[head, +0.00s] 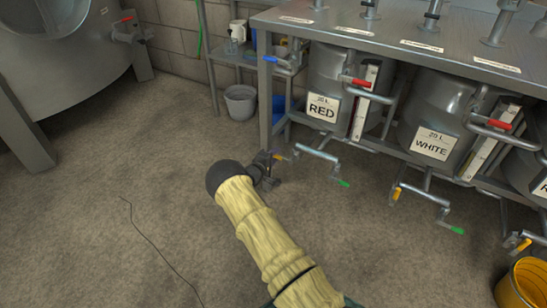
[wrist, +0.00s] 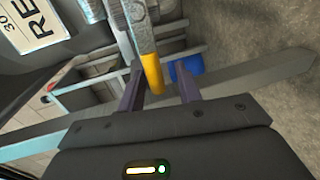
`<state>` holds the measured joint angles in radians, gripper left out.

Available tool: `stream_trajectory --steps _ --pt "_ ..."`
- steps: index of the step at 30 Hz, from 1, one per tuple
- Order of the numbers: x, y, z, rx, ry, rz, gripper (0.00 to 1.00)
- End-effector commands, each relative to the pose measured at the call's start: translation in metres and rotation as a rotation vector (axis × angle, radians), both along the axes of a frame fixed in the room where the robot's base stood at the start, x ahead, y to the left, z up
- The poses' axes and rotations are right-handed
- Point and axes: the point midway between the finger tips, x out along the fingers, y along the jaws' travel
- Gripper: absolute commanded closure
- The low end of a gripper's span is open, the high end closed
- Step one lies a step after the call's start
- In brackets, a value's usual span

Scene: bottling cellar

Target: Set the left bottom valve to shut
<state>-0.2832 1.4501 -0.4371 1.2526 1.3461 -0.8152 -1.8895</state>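The leftmost bottom valve hangs on a bent steel pipe (head: 318,154) under the tank labelled RED (head: 324,112). The fingers are apart, with a gap visible at least on the right of the lever. I cannot tell whether the left finger touches it. The valve body is partly cut off at the top of the wrist view.
A green lever (head: 342,183) sits at the same pipe's right end. The WHITE tank (head: 436,118) has similar levers below. The steel bench leg (head: 265,105) stands just behind my gripper. A grey bucket (head: 240,99) and a yellow bucket (head: 524,284) stand apart. The left floor is mostly clear.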

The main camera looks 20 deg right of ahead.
Motion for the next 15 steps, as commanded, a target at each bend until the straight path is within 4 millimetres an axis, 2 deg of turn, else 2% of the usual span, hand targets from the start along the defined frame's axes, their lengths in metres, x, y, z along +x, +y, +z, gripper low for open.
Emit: stream_trajectory --steps 5,15 --pt "-0.008 0.013 0.006 0.000 0.001 0.002 0.66" --pt "-0.048 0.061 0.021 0.000 0.003 0.004 0.66"
